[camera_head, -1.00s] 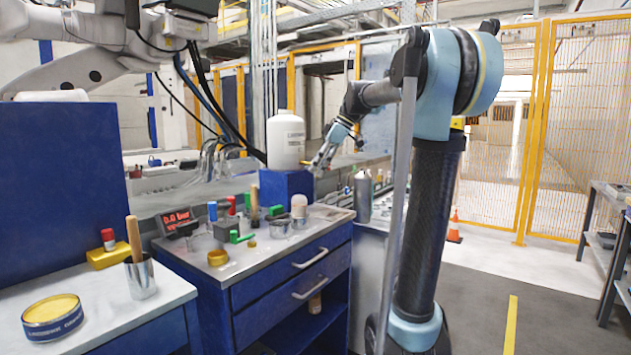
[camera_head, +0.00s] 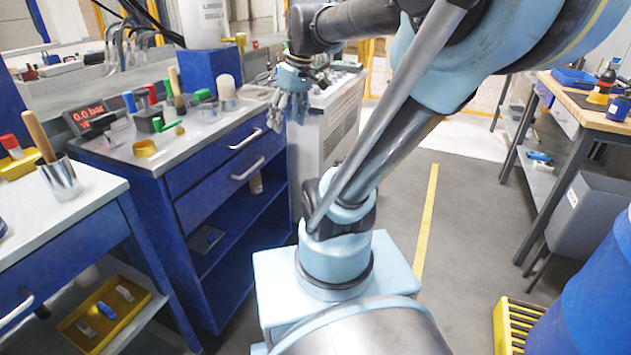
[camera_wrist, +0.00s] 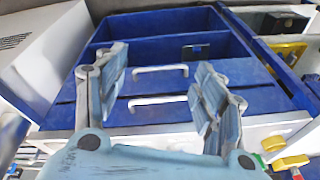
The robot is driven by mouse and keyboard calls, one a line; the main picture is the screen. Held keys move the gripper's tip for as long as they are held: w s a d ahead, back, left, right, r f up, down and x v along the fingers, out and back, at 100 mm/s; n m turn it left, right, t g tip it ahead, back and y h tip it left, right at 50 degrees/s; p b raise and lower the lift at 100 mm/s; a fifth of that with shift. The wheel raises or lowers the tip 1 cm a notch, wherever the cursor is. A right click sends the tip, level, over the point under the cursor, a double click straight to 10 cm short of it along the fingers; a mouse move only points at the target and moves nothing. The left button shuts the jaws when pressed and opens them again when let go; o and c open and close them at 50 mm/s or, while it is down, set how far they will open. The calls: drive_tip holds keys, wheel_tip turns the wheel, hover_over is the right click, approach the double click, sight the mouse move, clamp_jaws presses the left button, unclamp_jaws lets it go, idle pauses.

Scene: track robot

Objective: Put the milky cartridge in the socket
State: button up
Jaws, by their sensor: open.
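My gripper (camera_head: 288,104) is open and empty, its fingers pointing down beside the right end of the blue drawer cabinet (camera_head: 222,165). In the wrist view its fingers (camera_wrist: 163,70) are spread apart, with the cabinet's drawer fronts and two handles beyond them. A pale, milky domed cylinder (camera_head: 226,86) stands upright at the right of the cabinet top, in or behind a grey metal cup (camera_head: 209,111); I cannot tell which. It looks like the cartridge. A device with a red "0.0 bar" display (camera_head: 90,117) stands at the left. I cannot clearly make out the socket.
Red, blue, green and wood-handled items crowd the cabinet top. A white bottle stands on a blue block (camera_head: 211,68) behind. A yellow tray (camera_head: 75,340) with small pieces lies on the lower left shelf.

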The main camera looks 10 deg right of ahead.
drive_tip(key=s+d+f+m+h, duration=0.1)
drive_tip(key=s+d+f+m, duration=0.1)
drive_tip(key=s+f, duration=0.3)
drive_tip(key=s+d+f+m+h, duration=0.1)
drive_tip(key=s+d+f+m, duration=0.2)
drive_tip(key=s+f, duration=0.3)
wheel_tip(320, 180, down, 4)
drive_tip(key=shift+d+r+m+t, duration=0.1)
drive_tip(key=shift+d+m+t, duration=0.2)
drive_tip(key=shift+m, duration=0.4)
drive_tip(key=shift+w, duration=0.1)
drive_tip(key=shift+w+a+f, duration=0.1)
drive_tip(key=shift+w+f, duration=0.15)
drive_tip(key=shift+w, duration=0.2)
